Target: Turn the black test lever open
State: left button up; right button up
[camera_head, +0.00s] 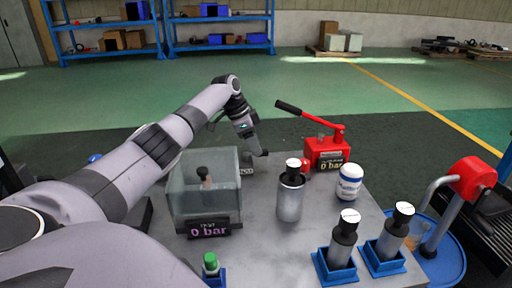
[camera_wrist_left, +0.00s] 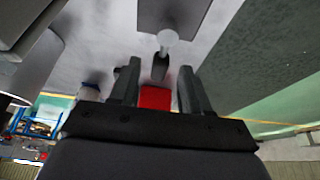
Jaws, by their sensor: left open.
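A clear-walled tank (camera_head: 180,198) stands at the left of the table, with a "TEST 0 bar" display (camera_head: 208,229) on its front. A small upright part with a black top (camera_head: 203,171) shows through its walls. I cannot tell whether this is the black test lever. My left gripper (camera_head: 261,153) is open and empty behind the tank's right rear corner, largely hidden by its own wrist. In the left wrist view its open fingers (camera_wrist_left: 155,92) frame a red block (camera_wrist_left: 155,97) beyond them, with a dark rod (camera_wrist_left: 160,66) near it. My right gripper is not in view.
A red pump (camera_head: 325,152) with a black-gripped handle (camera_head: 289,107) stands right of the gripper. A metal cylinder (camera_head: 290,197), a white jar (camera_head: 349,183) and two blue holders (camera_head: 336,272) with cylinders stand nearby. A red-headed bent pipe (camera_head: 440,212) rises at the right.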

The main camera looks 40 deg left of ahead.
pick_arm(q)
jog(key=shift+x, duration=0.9)
grip_shut()
